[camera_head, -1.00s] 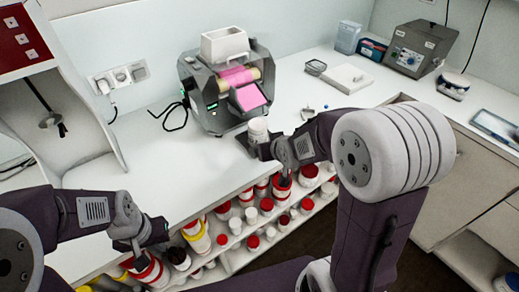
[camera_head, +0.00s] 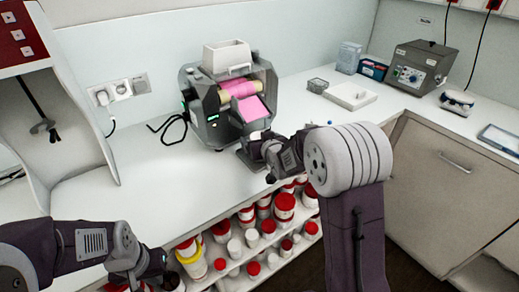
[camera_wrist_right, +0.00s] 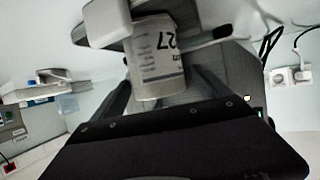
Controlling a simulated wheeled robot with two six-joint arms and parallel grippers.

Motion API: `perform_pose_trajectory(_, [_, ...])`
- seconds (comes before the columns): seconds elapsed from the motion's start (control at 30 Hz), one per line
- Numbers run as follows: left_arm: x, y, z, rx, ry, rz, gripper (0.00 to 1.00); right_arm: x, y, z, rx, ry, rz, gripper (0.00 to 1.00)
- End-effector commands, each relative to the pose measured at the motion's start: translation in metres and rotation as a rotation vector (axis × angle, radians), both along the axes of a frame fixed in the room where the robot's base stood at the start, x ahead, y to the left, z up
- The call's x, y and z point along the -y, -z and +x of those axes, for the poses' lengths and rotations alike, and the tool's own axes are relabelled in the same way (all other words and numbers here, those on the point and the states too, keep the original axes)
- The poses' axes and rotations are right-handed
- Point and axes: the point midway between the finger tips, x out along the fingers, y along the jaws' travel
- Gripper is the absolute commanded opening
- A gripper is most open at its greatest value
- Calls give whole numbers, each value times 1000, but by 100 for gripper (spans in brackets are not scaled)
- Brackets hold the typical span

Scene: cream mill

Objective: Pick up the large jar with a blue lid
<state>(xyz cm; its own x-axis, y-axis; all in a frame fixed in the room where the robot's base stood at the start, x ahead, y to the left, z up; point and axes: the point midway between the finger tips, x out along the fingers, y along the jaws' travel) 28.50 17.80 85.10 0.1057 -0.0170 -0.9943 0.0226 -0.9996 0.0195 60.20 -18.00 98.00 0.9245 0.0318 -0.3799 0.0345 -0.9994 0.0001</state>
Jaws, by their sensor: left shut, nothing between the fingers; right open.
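No jar with a blue lid is clear to me in these frames. A pale jar with a printed label (camera_wrist_right: 155,60) shows in the right wrist view, apparently between or just beyond the two dark fingers; its lid cannot be made out. My right gripper (camera_head: 250,147) is open at the front of the grey mill (camera_head: 212,118), and its arm covers the spot there in the head view. Contact with the jar cannot be told. My left gripper (camera_head: 150,268) is shut and empty, low at the left beside the shelf of jars.
Several white jars, many with red lids (camera_head: 284,201), stand on the shelf (camera_head: 232,264) under the white counter (camera_head: 150,195). A grey control box (camera_head: 412,67) stands at the back right. Wall sockets (camera_head: 120,90) are at the left. Free counter lies left of the mill.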

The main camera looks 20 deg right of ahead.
Motion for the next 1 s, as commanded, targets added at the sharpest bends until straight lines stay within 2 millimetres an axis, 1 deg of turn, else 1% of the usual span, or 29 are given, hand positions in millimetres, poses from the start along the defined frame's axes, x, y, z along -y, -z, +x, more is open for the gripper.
perform_pose_trajectory(0.03, [0,-1,0,0,0,0,0,1,4,9,-2,0,0,87])
perform_pose_trajectory(0.13, [0,-2,0,0,0,0,0,0,10,21,-2,0,0,87])
perform_pose_trajectory(0.23, [0,-2,0,0,0,0,0,0,11,26,-1,0,0,87])
perform_pose_trajectory(0.4, [0,-1,0,0,0,0,0,0,11,26,-1,0,0,87])
perform_pose_trajectory(0.47, [0,-1,0,0,0,0,0,0,11,26,-1,0,0,71])
perform_pose_trajectory(0.5, [0,-1,0,0,0,0,0,0,11,26,-1,0,0,59])
perform_pose_trajectory(0.57, [0,-1,0,0,0,0,0,0,11,26,-1,0,0,43])
perform_pose_trajectory(0.6, [0,-1,0,0,0,0,0,0,11,26,-1,0,0,32])
perform_pose_trajectory(0.63, [0,-1,0,0,0,0,0,0,11,26,-1,0,0,23])
perform_pose_trajectory(0.67, [0,-1,0,0,0,0,0,0,11,26,-1,0,0,22])
perform_pose_trajectory(0.87, [0,-2,0,0,0,0,0,0,11,26,-1,0,0,22])
perform_pose_trajectory(1.0, [0,-3,0,0,0,0,0,0,2,26,2,0,0,22])
